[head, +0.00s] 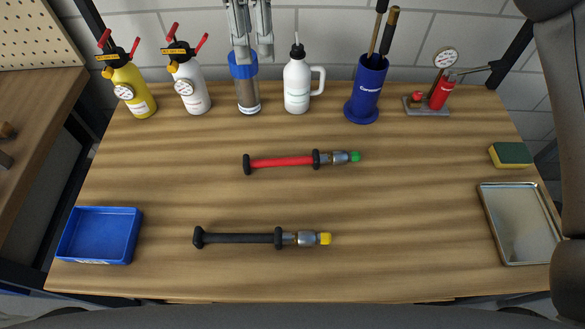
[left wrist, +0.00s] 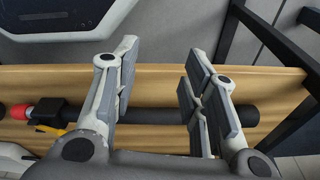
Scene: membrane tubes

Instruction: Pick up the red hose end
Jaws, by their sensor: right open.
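A red hose (head: 282,161) lies across the middle of the wooden table in the head view. It has black end collars and a metal fitting with a green tip (head: 355,156) on the right. A black hose (head: 240,238) with a yellow tip lies nearer the front. My right gripper (head: 252,50) is open at the top, its fingers over the blue cap of a tube; contact cannot be told. My left gripper (left wrist: 160,78) is open and empty in the left wrist view. A dark bar (left wrist: 155,115) shows beyond its fingers, with a red piece (left wrist: 20,112) at the far left.
Along the back stand a yellow sprayer (head: 133,92), a white sprayer (head: 190,88), the blue-capped tube (head: 246,93), a white jug (head: 297,85), a blue holder (head: 367,88) and a red gauge pump (head: 440,95). A blue tray (head: 100,262) is front left, a metal tray (head: 484,215) right.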

